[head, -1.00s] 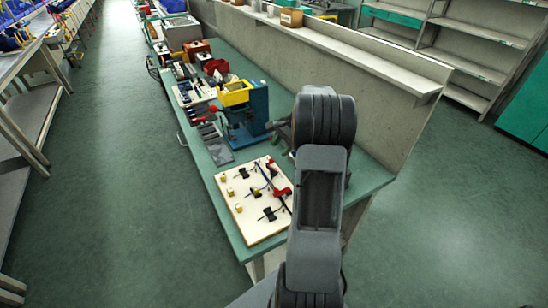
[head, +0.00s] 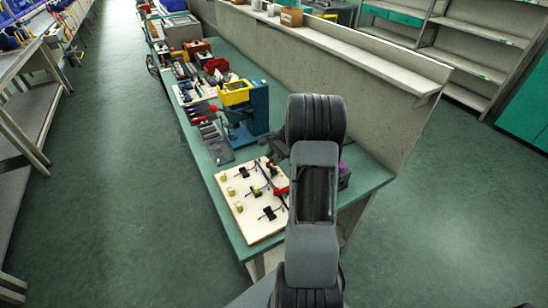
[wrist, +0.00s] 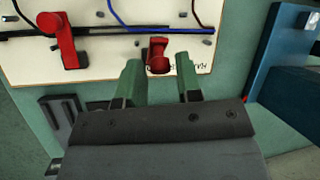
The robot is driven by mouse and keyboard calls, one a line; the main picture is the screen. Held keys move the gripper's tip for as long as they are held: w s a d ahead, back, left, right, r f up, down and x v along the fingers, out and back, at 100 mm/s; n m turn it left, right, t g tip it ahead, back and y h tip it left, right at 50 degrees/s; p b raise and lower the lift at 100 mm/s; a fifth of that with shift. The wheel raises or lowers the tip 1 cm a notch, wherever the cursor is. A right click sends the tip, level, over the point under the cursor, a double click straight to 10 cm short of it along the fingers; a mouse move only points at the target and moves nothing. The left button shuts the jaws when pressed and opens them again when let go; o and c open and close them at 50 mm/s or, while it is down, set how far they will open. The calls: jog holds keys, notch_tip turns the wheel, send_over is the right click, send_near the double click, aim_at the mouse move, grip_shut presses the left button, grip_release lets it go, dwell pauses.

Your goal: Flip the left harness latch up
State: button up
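The pale harness board (head: 237,203) lies on the green bench and carries two red latches. The other red latch (wrist: 158,56) is near the middle and looks short, seen nearly end-on. My gripper (wrist: 158,66) is open, its green fingers on either side of the middle latch in the picture. I cannot tell whether they touch it. In the head view my arm hides the gripper and part of the board's right side; a red latch (head: 282,191) shows beside the arm.
A blue press (head: 248,115) with a yellow bin (head: 235,93) stands beyond the board; its blue side (wrist: 278,65) is right of my gripper in the wrist view. Dark cables and clips cross the board. A low wall (head: 380,115) runs along the bench's right side.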

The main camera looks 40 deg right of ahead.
grip_shut()
jog(key=shift+s+d+y, duration=0.15)
jog(key=shift+d+y, duration=0.9)
jog(key=shift+y, duration=0.45)
jog(key=shift+o, duration=1.5)
grip_release()
jog(key=v, duration=1.3)
jog(key=shift+s+d+r, duration=0.15)
jog(key=shift+s+d, duration=0.15)
jog(key=shift+s, duration=0.05)
